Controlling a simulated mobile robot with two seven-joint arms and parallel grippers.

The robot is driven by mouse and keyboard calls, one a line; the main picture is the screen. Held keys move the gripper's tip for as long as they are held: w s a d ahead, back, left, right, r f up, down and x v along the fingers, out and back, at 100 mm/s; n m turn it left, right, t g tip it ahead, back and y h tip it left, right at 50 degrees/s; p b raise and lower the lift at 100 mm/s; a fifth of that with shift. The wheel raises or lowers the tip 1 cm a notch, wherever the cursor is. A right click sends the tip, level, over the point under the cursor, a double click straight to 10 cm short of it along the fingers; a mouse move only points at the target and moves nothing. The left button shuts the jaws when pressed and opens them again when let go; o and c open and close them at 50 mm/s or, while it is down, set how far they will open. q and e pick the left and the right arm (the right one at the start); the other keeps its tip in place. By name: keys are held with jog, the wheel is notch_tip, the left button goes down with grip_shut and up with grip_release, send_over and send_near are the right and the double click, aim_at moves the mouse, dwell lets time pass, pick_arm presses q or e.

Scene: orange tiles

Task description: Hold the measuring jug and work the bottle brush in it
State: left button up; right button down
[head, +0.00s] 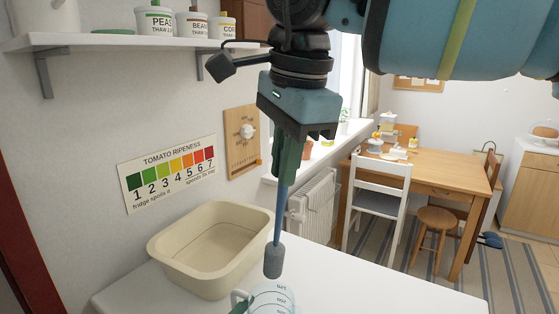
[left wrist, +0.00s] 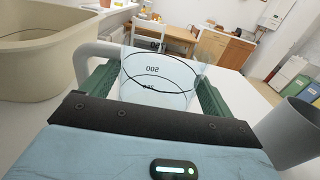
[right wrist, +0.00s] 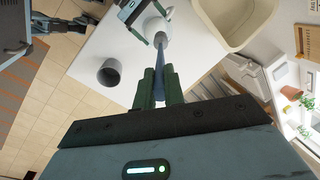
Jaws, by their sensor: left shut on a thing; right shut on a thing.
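The measuring jug (head: 270,300) is clear with a pale handle and dark markings, at the bottom edge of the head view. My left gripper (left wrist: 155,88) is shut on its sides, with green fingers on both sides of the jug (left wrist: 158,68) in the left wrist view. My right gripper (head: 290,165) is shut on the bottle brush's blue handle, and the brush points down. The grey brush head (head: 273,262) hangs just above the jug's rim. In the right wrist view the brush (right wrist: 170,66) lines up with the jug (right wrist: 155,26).
A cream basin (head: 205,250) stands on the white counter (head: 375,285), left of the jug. A grey cup (right wrist: 108,74) stands on the counter on the jug's other side. The wall with the ripeness chart (head: 170,178) is behind the basin. A shelf (head: 130,36) juts out above.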

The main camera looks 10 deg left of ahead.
jog(key=shift+s+d+f, duration=0.15)
jog(key=shift+s+f, duration=0.05)
jog(key=shift+s, duration=0.05)
jog(key=shift+f, duration=0.1)
send_near(275, 275)
jog(key=shift+w+a+f, duration=0.2)
jog(key=shift+w+f, duration=0.05)
jog(key=shift+f, duration=1.25)
jog(key=shift+w+a+f, duration=0.2)
jog(key=shift+a+f, duration=0.05)
jog(key=shift+f, duration=1.25)
jog(key=shift+w+a+f, duration=0.2)
jog(key=shift+w+f, duration=0.05)
jog(key=shift+f, duration=1.25)
jog(key=shift+s, duration=0.1)
